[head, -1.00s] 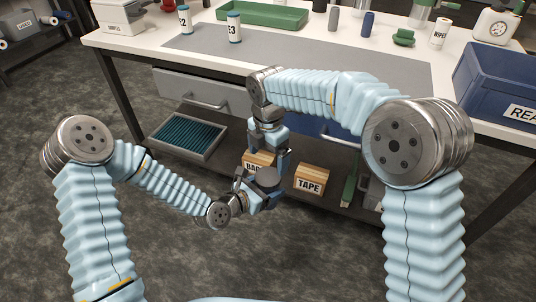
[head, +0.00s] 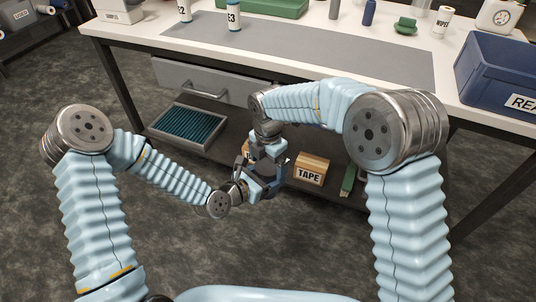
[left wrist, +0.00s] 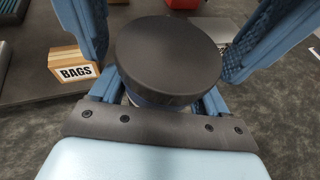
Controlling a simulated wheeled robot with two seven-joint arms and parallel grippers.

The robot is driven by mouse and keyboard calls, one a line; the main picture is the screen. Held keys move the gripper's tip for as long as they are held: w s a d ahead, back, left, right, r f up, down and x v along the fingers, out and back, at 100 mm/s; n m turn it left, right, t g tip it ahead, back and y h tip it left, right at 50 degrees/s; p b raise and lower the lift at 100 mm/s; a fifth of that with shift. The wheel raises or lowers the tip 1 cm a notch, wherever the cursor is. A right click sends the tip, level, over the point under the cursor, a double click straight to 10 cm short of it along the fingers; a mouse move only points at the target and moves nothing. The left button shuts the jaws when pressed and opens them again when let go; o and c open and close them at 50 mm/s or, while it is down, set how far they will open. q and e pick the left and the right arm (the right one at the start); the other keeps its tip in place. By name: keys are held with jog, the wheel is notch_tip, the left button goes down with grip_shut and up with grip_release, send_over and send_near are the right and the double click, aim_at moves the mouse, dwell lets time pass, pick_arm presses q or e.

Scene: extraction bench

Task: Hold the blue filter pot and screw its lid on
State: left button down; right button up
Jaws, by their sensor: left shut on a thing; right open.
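In the left wrist view, a dark round lid (left wrist: 167,58) sits at the top of the blue filter pot (left wrist: 155,102), of which only a sliver shows beneath it. My left gripper (head: 250,192) is shut on the pot; its blue fingers lie low on both sides of it. My right gripper (head: 268,172) is above the pot, pointing down. Its two blue fingers show in the left wrist view, spread wide on either side of the lid and apart from it. In the head view the grippers largely hide pot and lid. How far the lid is threaded cannot be told.
The bench top (head: 300,30) lies beyond the arms, with a blue crate (head: 500,75) at right and labelled pots (head: 233,16) at the back. On the lower shelf are a ribbed teal tray (head: 187,132) and a TAPE box (head: 311,170). A BAGS box (left wrist: 76,68) shows in the left wrist view.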

jog(key=shift+f, duration=0.2)
jog(key=c, duration=1)
jog(key=o, duration=1)
jog(key=shift+r, duration=0.1)
jog(key=shift+r, duration=2.2)
jog(key=shift+r, duration=0.1)
notch_tip(320, 180, up, 3)
jog(key=shift+r, duration=0.15)
